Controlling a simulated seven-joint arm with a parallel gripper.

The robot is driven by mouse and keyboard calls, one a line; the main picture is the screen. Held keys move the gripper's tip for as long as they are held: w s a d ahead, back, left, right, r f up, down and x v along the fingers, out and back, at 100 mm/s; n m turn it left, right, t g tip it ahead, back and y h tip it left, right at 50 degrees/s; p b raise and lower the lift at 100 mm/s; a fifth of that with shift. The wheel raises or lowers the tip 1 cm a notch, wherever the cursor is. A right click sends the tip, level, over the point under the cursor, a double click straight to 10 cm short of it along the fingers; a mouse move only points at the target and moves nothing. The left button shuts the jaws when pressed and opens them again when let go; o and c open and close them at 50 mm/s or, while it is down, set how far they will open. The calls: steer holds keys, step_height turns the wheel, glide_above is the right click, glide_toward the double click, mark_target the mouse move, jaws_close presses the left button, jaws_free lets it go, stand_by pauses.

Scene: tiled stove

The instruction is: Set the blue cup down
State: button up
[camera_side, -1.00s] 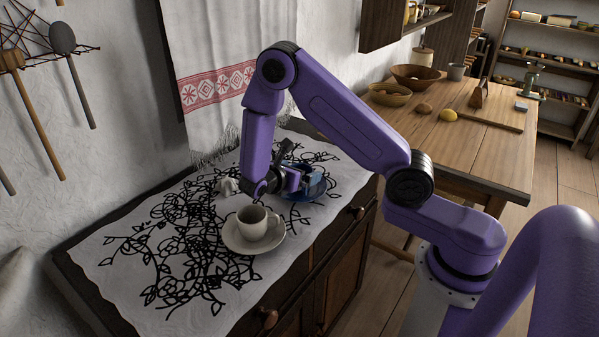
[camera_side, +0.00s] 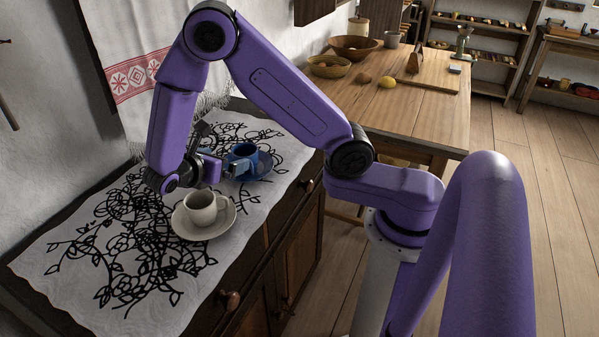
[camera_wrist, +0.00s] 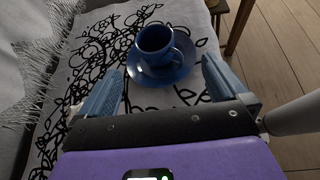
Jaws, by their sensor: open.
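The blue cup (camera_side: 242,153) stands upright on its blue saucer (camera_side: 265,166), on the white cloth at the far end of the cabinet. The wrist view shows the cup (camera_wrist: 155,40) on the saucer (camera_wrist: 166,75), its handle toward the lower right. My gripper (camera_side: 222,167) is open, low over the cloth and just left of the cup. In the wrist view, the fingers of my gripper (camera_wrist: 162,70) are spread wide, with the cup ahead of them and nothing held. The arm hides part of the cloth behind it.
A white cup (camera_side: 202,207) on a white saucer (camera_side: 222,224) stands close in front of my gripper. The patterned cloth (camera_side: 60,268) is bare at the near left. A wooden table (camera_side: 440,125) with bowls stands behind. A towel (camera_side: 125,40) hangs on the wall.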

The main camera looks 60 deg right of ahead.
steer(key=s+a+r+m+y, duration=0.1)
steer(key=s+y, duration=0.3)
steer(key=s, duration=0.4)
steer(key=s+a+r+m+y, duration=0.2)
steer(key=s+r+m+y, duration=0.1)
steer(key=s, duration=0.6)
steer(key=s+a+r+m+y, duration=0.1)
steer(key=s+r+y, duration=0.1)
steer(key=s+y, duration=0.4)
steer(key=s, duration=0.3)
steer(key=shift+a+r+m+g, duration=0.15)
steer(key=shift+r+m+g, duration=0.15)
steer(key=shift+m, duration=0.1)
steer(key=shift+w, duration=0.1)
